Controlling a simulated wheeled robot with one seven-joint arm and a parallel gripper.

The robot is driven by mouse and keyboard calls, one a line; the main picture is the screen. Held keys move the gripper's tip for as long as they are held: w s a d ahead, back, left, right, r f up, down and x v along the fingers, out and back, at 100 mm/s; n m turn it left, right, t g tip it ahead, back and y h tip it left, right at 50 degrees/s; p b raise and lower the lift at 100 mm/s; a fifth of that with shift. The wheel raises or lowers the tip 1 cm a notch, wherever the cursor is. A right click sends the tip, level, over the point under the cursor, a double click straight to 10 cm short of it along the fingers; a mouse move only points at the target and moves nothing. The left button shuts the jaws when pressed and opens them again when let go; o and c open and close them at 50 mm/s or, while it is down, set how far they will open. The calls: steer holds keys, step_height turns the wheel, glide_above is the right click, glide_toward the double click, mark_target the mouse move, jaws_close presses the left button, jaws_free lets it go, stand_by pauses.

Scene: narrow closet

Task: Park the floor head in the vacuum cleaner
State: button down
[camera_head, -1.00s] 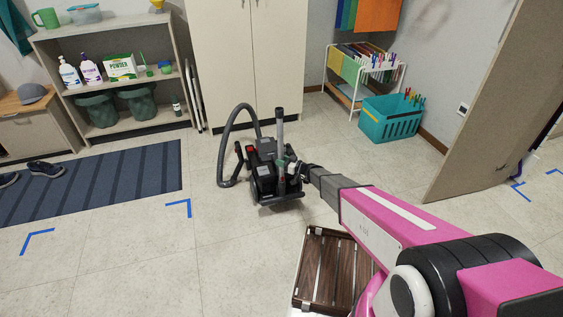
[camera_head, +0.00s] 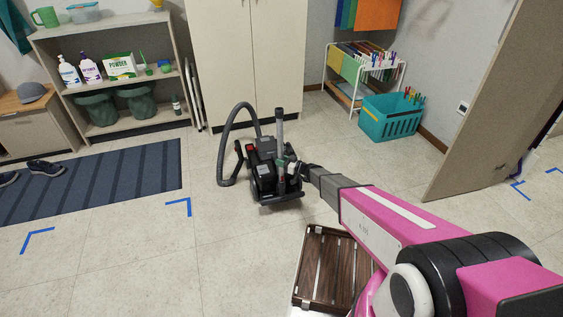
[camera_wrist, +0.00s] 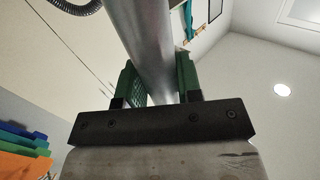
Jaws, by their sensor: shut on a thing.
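The black vacuum cleaner (camera_head: 262,172) stands on the floor in front of the closed cabinet. A silver tube (camera_head: 279,128) rises upright beside its body, with a dark grip at the top. My gripper (camera_head: 284,176) is at the near right side of the cleaner, around the tube low down. In the wrist view the green fingers of my gripper (camera_wrist: 158,82) are shut on the silver tube (camera_wrist: 150,40), one on each side. The floor head at the tube's lower end cannot be told apart from the dark cleaner. Whether it sits in its parking place is hidden.
The grey hose (camera_head: 222,150) loops left of the cleaner. A slatted wooden crate (camera_head: 312,290) lies near me. A teal basket (camera_head: 388,127) and drying rack (camera_head: 350,92) stand at the back right. A striped rug (camera_head: 110,185) lies left. Floor between is clear.

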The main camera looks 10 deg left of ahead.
steer(key=shift+s+d+n+y, duration=0.3)
steer(key=shift+s+d, duration=0.1)
steer(key=shift+s, duration=0.3)
stand_by(0.5)
steer(key=shift+f, duration=0.55)
stand_by(0.5)
steer(key=shift+s+d, duration=0.15)
steer(key=shift+s, duration=0.1)
stand_by(0.8)
steer(key=shift+f, duration=1.2)
stand_by(1.5)
steer(key=c, duration=0.7)
jaws_free()
steer(key=shift+f, duration=0.1)
steer(key=v, duration=1)
steer(key=shift+s+d, duration=0.15)
steer(key=shift+d, duration=0.2)
